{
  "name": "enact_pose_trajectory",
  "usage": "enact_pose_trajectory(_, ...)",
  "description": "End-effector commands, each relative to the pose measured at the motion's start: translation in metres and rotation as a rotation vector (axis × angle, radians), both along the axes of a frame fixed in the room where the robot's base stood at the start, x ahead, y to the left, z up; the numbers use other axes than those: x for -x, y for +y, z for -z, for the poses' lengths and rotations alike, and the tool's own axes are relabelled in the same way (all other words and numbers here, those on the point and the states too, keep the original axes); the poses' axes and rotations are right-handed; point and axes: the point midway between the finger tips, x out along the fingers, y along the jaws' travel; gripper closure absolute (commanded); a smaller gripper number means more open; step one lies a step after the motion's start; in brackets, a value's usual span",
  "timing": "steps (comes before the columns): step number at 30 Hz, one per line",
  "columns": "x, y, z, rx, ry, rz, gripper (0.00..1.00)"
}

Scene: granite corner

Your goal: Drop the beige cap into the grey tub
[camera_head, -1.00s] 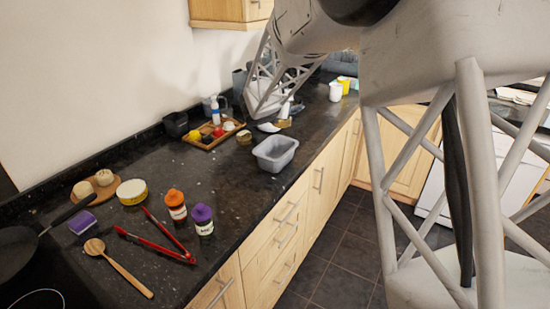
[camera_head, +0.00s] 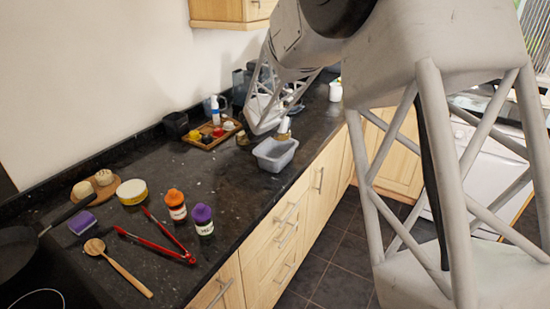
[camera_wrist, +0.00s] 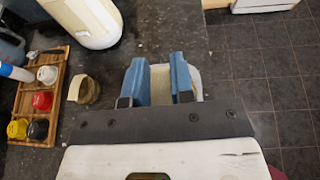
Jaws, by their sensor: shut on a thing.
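The beige cap (camera_head: 283,137) is in my gripper, just above the back right of the tub in the head view. In the wrist view the cap (camera_wrist: 160,84) shows as a beige patch between the two blue fingers of my gripper (camera_wrist: 157,94), which is shut on it. The grey tub (camera_head: 275,162) stands upright on the dark counter near its front edge. In the wrist view a pale part of the tub (camera_wrist: 195,82) shows beside the right finger; the fingers hide much of the rest.
A small jar (camera_wrist: 88,90) stands left of the tub. Beyond it is a wooden tray (camera_head: 207,142) with several small coloured items. The counter between these and the tub is clear.

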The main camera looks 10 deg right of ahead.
Motion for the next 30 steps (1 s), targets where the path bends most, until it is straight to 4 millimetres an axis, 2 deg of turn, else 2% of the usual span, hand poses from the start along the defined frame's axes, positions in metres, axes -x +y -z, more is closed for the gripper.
enact_pose_trajectory(6, 0.0, 0.0, 0.0082, 0.001, 0.001, 0.0, 1.0)
enact_pose_trajectory(15, 0.0002, 0.0, 0.0092, 0.0, 0.0, 0.0, 1.0)
enact_pose_trajectory(16, 0.0002, 0.0, 0.0092, 0.0, 0.0, 0.0, 0.76)
enact_pose_trajectory(21, 0.0002, 0.0, 0.0092, 0.0, 0.0, 0.0, 0.5)
enact_pose_trajectory(30, 0.0003, 0.0001, 0.0091, 0.0, 0.0, 0.0, 0.48)
